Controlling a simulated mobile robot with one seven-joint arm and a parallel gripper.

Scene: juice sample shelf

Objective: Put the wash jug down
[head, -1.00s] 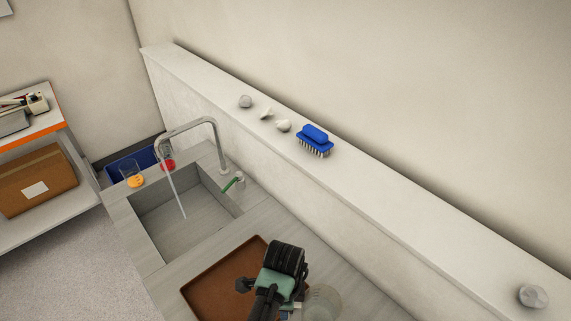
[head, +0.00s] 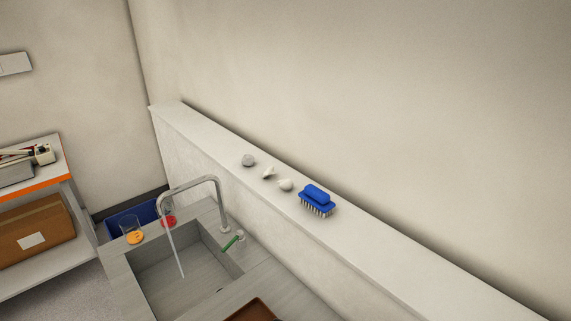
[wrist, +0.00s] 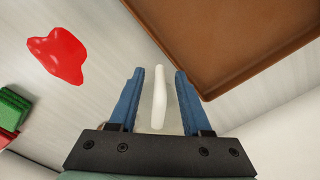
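A narrow white upright piece (wrist: 159,98), seemingly the handle of the wash jug, stands between the blue fingers of my gripper (wrist: 160,85) in the wrist view. A gap shows on each side of it, so the fingers look open around it and not pressed on it. The jug's pale, see-through body is hard to make out against the counter, and I cannot tell whether it rests there. The brown tray (wrist: 240,75) lies just beyond the right finger. In the head view the jug and gripper are below the picture's edge; only a corner of the tray (head: 254,308) shows.
A red spill (wrist: 57,55) and a green and red item (wrist: 12,112) lie left in the wrist view. The sink (head: 185,274) with its tap (head: 218,200) is in the head view. A blue brush (head: 317,200) and several small stones sit on the ledge (head: 400,270).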

